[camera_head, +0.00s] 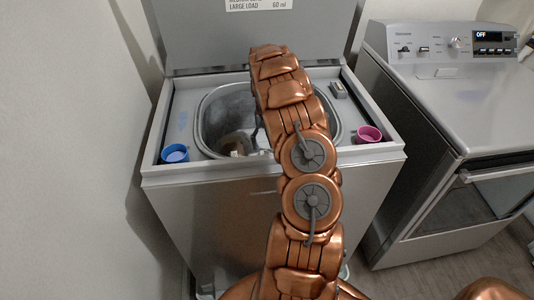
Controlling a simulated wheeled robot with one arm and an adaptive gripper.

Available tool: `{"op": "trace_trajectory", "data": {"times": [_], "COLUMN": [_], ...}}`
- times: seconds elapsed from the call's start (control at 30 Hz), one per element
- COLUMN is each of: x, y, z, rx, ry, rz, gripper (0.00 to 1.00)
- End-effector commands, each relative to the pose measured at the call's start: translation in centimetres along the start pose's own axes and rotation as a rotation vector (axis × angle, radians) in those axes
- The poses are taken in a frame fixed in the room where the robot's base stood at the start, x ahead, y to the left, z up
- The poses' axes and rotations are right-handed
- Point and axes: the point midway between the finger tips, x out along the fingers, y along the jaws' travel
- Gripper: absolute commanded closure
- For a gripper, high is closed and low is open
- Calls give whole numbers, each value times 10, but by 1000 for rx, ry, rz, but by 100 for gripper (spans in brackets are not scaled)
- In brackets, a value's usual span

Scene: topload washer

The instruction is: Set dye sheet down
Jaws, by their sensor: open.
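The top-load washer (155,170) stands in front of me with its lid (215,35) raised and its tub (205,125) open. My copper arm reaches over the tub and covers much of it. A dark part of my gripper (257,134) shows at the arm's left edge, over the tub. The rest is hidden behind the arm. My gripper is open. Small pale things (237,151) show low in the tub. I cannot tell whether one is the dye sheet. A faint bluish patch (183,120) shows on the left of the washer's top.
A blue cup (175,153) stands on the washer's front left corner, a pink cup (368,134) at the front right. A small grey object (338,90) lies on the right ledge. A second appliance (450,100) stands to the right. A wall is close on the left.

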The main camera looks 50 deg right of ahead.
Motion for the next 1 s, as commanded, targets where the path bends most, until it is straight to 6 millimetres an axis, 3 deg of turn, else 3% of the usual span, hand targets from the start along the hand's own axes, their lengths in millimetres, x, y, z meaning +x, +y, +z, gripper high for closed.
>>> {"op": "trace_trajectory", "data": {"times": [0.2, 0.4, 0.6, 1.0], "x": [-42, -66, -76, -78], "y": [-1, 0, 0, 0], "z": [-1, -1, 0, 0], "rx": [-1, 0, 0, 0], "ry": [5, 2, 0, -1], "rz": [0, 0, 2, 1], "gripper": [24, 24, 24, 24]}}
